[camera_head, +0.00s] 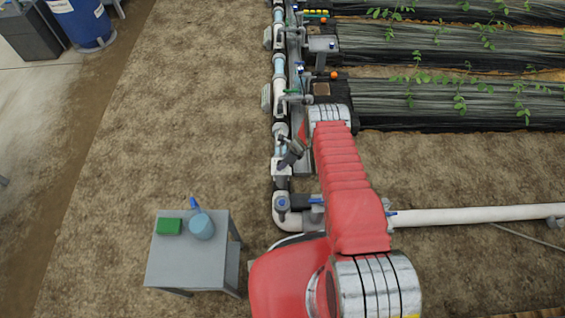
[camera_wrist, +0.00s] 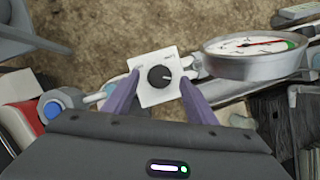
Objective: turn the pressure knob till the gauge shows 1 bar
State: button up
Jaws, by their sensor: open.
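The pressure knob (camera_wrist: 160,76) is a round black knob with a light pointer mark, set on a square white plate. The round gauge (camera_wrist: 254,47) is to the right of it, with a white face, a red needle and a green patch near its right edge. The scale numbers are too small to read. My gripper (camera_wrist: 160,88) is open, with one purple finger on each side of the white plate. I cannot tell whether the fingers touch anything. In the head view my arm reaches to the pipe line, and the knob and gauge cannot be made out.
A white pipe (camera_head: 470,215) runs right from the elbow near my arm. A small grey table (camera_head: 180,262) stands left of my arm, with a green block (camera_head: 168,226) and a blue-grey round object (camera_head: 201,227) on it.

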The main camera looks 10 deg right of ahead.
jog(key=shift+x, duration=1)
jog(key=shift+c, duration=0.4)
jog(key=c, duration=1)
jog(key=shift+m, duration=0.4)
jog(key=shift+a+m+t+h, duration=0.1)
jog(key=shift+m+t+h, duration=0.45)
jog(key=shift+m, duration=1.45)
jog(key=shift+a+r+m+t+h, duration=0.1)
jog(key=shift+m+t+h, duration=0.4)
jog(key=shift+m, duration=1.1)
